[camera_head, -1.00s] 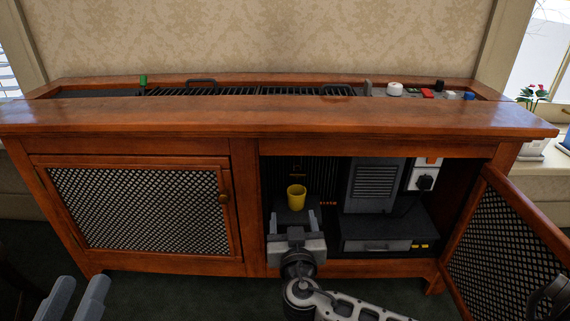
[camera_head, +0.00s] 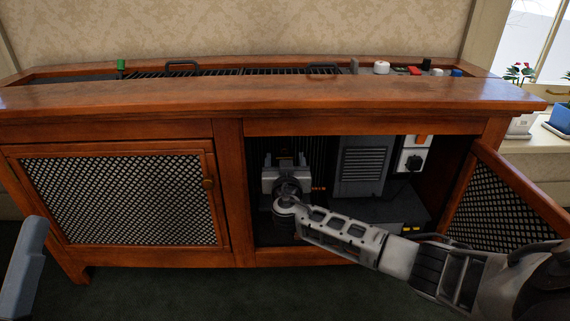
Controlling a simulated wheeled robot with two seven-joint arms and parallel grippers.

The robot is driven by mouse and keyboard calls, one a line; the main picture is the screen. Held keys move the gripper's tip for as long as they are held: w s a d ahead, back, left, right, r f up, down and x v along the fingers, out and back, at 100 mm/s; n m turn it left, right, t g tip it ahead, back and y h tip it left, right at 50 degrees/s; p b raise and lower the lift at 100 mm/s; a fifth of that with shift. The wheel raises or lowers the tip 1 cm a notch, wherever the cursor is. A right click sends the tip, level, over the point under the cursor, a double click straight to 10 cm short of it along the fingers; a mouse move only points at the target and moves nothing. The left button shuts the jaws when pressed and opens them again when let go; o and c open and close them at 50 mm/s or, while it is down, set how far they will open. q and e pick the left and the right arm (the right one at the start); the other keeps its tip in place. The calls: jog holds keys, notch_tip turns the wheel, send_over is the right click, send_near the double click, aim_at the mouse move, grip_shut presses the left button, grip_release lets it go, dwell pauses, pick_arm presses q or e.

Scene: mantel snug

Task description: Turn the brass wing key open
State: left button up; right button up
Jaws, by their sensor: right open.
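My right gripper (camera_head: 285,160) is inside the open right bay of the wooden cabinet (camera_head: 228,190), in front of dark ribbed metal. It is open, with its two fingers apart and pointing into the bay. I cannot clearly make out the brass wing key; the gripper covers much of that part of the bay. The yellow cup is hidden now, behind the gripper or wrist. One grey finger of my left gripper (camera_head: 25,268) shows at the lower left edge, away from the cabinet, and its opening cannot be judged.
The mesh door (camera_head: 505,212) stands open at the right, behind my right arm. The left mesh door (camera_head: 125,198) is shut. Knobs, including a white one (camera_head: 381,67), sit on top.

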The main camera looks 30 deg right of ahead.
pick_arm(q)
jog(key=shift+s+r+m+g+h, duration=0.2)
jog(key=shift+m+g+h, duration=0.1)
jog(key=shift+m+h, duration=0.1)
pick_arm(e)
jog(key=shift+w+d, duration=0.2)
jog(key=shift+w, duration=0.1)
jog(key=c, duration=1)
